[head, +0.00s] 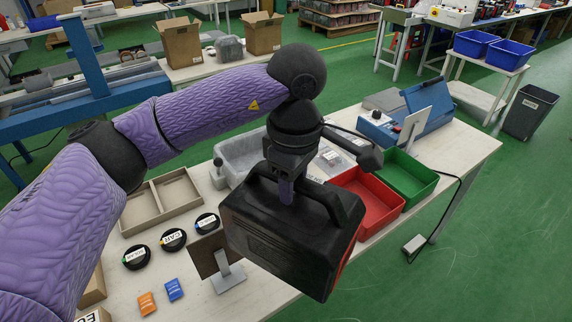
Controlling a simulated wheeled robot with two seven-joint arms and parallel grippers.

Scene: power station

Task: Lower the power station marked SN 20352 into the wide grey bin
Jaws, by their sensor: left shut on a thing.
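My left gripper (287,192) is shut on the handle of a black power station (285,240), which hangs from it, tilted, in front of the table in this view. No serial number can be read on its visible side. A wide grey bin (229,149) stands on the table behind the power station. My gripper and the power station hide much of the bin. The power station appears outside the bin, nearer to me. My right gripper is not in view.
A red bin (378,190) and a green bin (420,176) stand to the right of the grey bin. A divided tray (160,203), black discs (173,240) and a small stand (226,278) are on the left. A blue case (428,105) stands at the back right.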

